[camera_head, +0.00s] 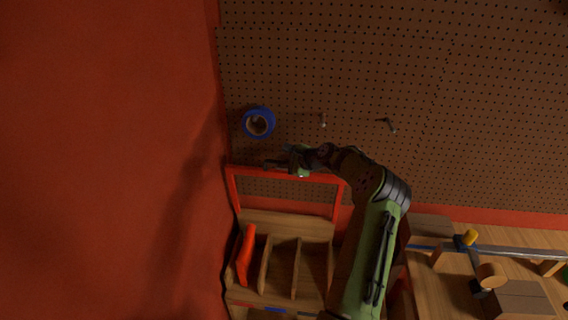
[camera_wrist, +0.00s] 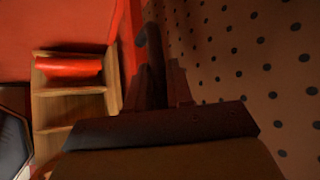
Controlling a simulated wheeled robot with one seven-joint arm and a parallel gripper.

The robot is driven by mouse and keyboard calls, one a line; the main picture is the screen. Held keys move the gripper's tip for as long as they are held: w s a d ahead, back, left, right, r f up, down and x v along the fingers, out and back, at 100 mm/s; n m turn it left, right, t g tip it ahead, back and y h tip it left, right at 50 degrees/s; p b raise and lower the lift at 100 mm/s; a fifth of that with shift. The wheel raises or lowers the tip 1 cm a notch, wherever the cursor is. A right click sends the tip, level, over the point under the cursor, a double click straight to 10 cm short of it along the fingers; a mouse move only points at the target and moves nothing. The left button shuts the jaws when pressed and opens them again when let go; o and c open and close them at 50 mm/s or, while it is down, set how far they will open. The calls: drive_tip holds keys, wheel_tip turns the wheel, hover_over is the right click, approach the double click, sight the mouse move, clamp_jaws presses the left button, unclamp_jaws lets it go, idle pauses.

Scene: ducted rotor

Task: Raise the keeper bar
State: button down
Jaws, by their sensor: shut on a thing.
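The keeper bar (camera_head: 325,178) is the red-orange top bar of a frame with two side arms. The arms run down to a wooden rack (camera_head: 288,222) with open compartments, and the bar stands above its back edge. My gripper (camera_head: 275,164) is at the bar's left-middle part and shut on it; the fingers hide the exact contact. In the wrist view, my gripper (camera_wrist: 160,82) shows dark fingers close together, with a red strip (camera_wrist: 132,25) beside them that looks like part of the frame. The rack's wooden wall (camera_wrist: 113,85) shows at left.
A red block (camera_head: 246,256) leans in the rack's left compartment; other compartments look empty. Blue tape (camera_head: 259,122) and two pegs (camera_head: 323,120) are on the pegboard (camera_head: 350,70) behind. A red wall (camera_head: 110,150) bounds the left. A clamp (camera_head: 466,240) and wooden blocks (camera_head: 520,298) crowd the right.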

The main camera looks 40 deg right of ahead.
drive_tip(key=shift+f, duration=0.1)
drive_tip(key=c, duration=1.1)
unclamp_jaws()
drive_tip(key=shift+d, duration=0.1)
drive_tip(key=b+v, duration=0.1)
drive_tip(key=v, duration=1.4)
drive_tip(key=shift+s+r+b, duration=0.25)
drive_tip(key=shift+s+b, duration=0.05)
drive_tip(key=shift+b, duration=0.05)
